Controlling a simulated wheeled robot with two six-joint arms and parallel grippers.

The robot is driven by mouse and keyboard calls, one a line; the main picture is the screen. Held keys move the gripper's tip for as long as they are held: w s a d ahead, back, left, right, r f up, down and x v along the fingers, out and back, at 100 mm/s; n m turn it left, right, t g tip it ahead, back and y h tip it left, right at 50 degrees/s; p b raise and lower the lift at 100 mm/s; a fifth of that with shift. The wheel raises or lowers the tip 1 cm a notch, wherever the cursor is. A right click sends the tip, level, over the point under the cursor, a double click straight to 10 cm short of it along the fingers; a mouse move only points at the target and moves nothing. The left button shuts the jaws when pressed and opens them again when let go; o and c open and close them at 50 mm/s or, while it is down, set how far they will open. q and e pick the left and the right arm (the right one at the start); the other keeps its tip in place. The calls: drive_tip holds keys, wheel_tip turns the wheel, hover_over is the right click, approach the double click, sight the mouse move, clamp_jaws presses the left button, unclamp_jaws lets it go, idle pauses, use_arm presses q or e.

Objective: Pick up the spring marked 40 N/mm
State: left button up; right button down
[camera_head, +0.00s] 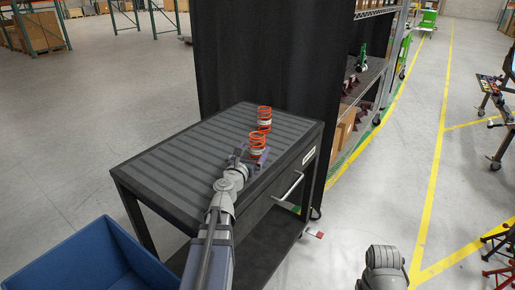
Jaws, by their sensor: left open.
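Two orange coil springs with pale bands stand upright on the ribbed top of a dark cart (170,165). The far spring (264,113) is slightly behind and right of the near spring (257,141). Any marking on them is too small to read. My left gripper (250,156) is open at the near spring's lower part, with its fingers on either side in the picture. Whether they touch it I cannot tell. The gripper hides part of the spring's base. Part of my right arm (383,268) shows at the bottom right; its gripper is out of view.
A blue bin (75,262) stands at the lower left, close to the cart. A black curtain (265,55) hangs right behind the cart. A shelf rack (372,75) with boxes is at the right. The cart's left half is bare, and open floor lies to the right.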

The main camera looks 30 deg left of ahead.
use_arm(q)
drive_tip(key=shift+w+a+r, duration=0.1)
drive_tip(key=shift+w+a, duration=0.05)
drive_tip(key=shift+w, duration=0.95)
drive_tip(key=shift+w+a+f, duration=0.1)
drive_tip(key=shift+w+a, duration=0.1)
drive_tip(key=shift+w, duration=0.85)
drive_tip(key=shift+w+a+r, duration=0.1)
drive_tip(key=shift+w+a, duration=0.05)
drive_tip(key=shift+w, duration=0.95)
drive_tip(key=shift+s, duration=0.1)
clamp_jaws()
